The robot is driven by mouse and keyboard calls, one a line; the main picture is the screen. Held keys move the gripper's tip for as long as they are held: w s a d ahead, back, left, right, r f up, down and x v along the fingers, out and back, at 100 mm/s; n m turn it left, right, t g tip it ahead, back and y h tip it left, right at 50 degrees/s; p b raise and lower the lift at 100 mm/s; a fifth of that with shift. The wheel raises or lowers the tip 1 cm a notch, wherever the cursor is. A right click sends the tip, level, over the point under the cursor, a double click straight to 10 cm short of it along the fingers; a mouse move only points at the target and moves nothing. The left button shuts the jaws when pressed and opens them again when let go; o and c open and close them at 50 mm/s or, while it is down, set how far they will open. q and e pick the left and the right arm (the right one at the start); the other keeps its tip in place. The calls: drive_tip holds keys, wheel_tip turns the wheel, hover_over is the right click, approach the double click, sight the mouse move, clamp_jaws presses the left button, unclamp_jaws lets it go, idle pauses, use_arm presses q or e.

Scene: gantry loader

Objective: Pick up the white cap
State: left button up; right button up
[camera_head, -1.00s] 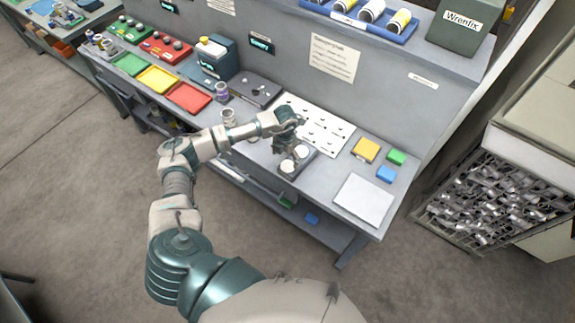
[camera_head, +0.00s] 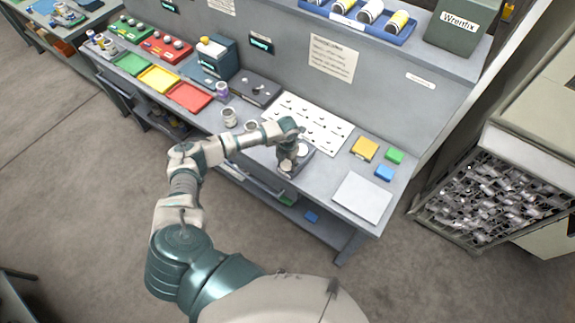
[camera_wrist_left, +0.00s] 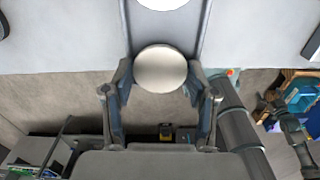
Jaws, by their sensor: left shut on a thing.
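My left gripper (camera_head: 287,163) reaches down over a small grey tray (camera_head: 303,164) near the front edge of the workbench. In the left wrist view the round white cap (camera_wrist_left: 160,69) sits between the two fingers of my left gripper (camera_wrist_left: 160,85), which is shut on it. In the head view the gripper mostly hides this cap. A second white cap (camera_wrist_left: 162,3) shows at the top edge of the wrist view, and it also shows in the tray beside the gripper in the head view (camera_head: 303,149). My right gripper is not in view.
A white perforated board (camera_head: 310,122) lies behind the tray. Yellow (camera_head: 365,148), green (camera_head: 394,156) and blue (camera_head: 384,173) blocks and a white plate (camera_head: 363,198) lie to the right. Small jars (camera_head: 229,117) stand to the left. A wire bin (camera_head: 488,200) stands right of the bench.

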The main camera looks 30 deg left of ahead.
use_arm(q)
drive_tip(key=shift+s+d+f, duration=0.1)
drive_tip(key=shift+s+f, duration=0.15)
drive_tip(key=shift+f, duration=0.05)
drive_tip(key=shift+w+r+b, duration=0.15)
drive_tip(key=shift+r+b, duration=0.15)
drive_tip(key=shift+r, duration=0.2)
wheel_tip(320, 180, up, 2)
drive_tip(key=shift+w+r+b, duration=0.1)
drive_tip(key=shift+b, duration=0.3)
drive_tip(key=s+d+b, duration=0.1)
drive_tip(key=s+d, duration=0.2)
drive_tip(key=s, duration=0.1)
drive_tip(key=s+d+r+b, duration=0.1)
drive_tip(key=s+d, duration=0.2)
drive_tip(key=s, duration=0.2)
drive_tip(key=s+d+r+b, duration=0.1)
drive_tip(key=s+d, duration=0.1)
drive_tip(key=s, duration=0.2)
drive_tip(key=shift+s+d, duration=0.2)
drive_tip(key=shift+d, duration=0.2)
drive_tip(key=shift+r, duration=0.1)
wheel_tip(320, 180, up, 4)
drive_tip(key=shift+r+p, duration=0.2)
drive_tip(key=shift+p, duration=1.05)
